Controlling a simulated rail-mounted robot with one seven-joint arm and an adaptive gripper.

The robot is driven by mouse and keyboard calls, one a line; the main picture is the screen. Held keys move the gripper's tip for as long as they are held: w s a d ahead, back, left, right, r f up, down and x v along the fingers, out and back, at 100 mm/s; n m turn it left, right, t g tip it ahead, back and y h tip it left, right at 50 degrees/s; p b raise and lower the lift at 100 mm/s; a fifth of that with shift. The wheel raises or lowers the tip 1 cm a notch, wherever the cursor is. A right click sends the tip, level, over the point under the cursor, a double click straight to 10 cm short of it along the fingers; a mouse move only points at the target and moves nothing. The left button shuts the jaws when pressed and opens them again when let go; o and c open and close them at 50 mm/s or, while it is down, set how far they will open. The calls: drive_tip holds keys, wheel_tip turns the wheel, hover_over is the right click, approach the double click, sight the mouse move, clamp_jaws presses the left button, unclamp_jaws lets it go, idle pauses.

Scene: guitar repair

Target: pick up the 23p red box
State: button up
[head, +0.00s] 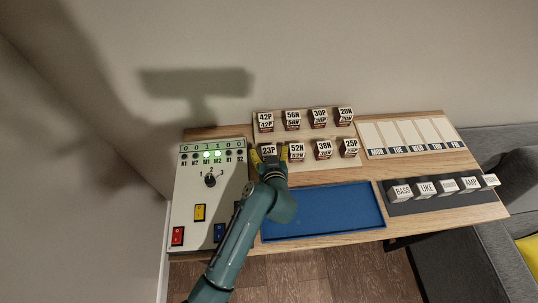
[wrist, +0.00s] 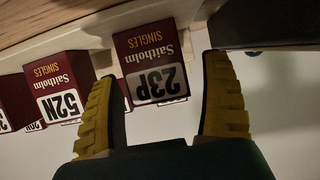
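The 23P box (head: 269,151) stands in the front row of boxes on a pale board, at that row's left end. In the wrist view, the dark red 23P box (wrist: 150,62) appears upside down, with "Saitholm SINGLES" on its face. My gripper (head: 270,158) is at this box, its yellow fingertips on either side of it. In the wrist view my gripper (wrist: 162,100) is open, one finger to the left of the box and one to the right. Gaps show on both sides, and nothing is held. My gripper hides the box's lower part in the head view.
The 52N box (head: 297,152) stands close to the right, also in the wrist view (wrist: 62,98). More boxes (head: 292,120) stand behind. A control panel (head: 182,185) is at left, a blue tray (head: 335,210) in front. Lettered blocks (head: 425,188) and a weekday board (head: 400,135) are at right.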

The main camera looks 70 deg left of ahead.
drive_tip(key=c, duration=1.2)
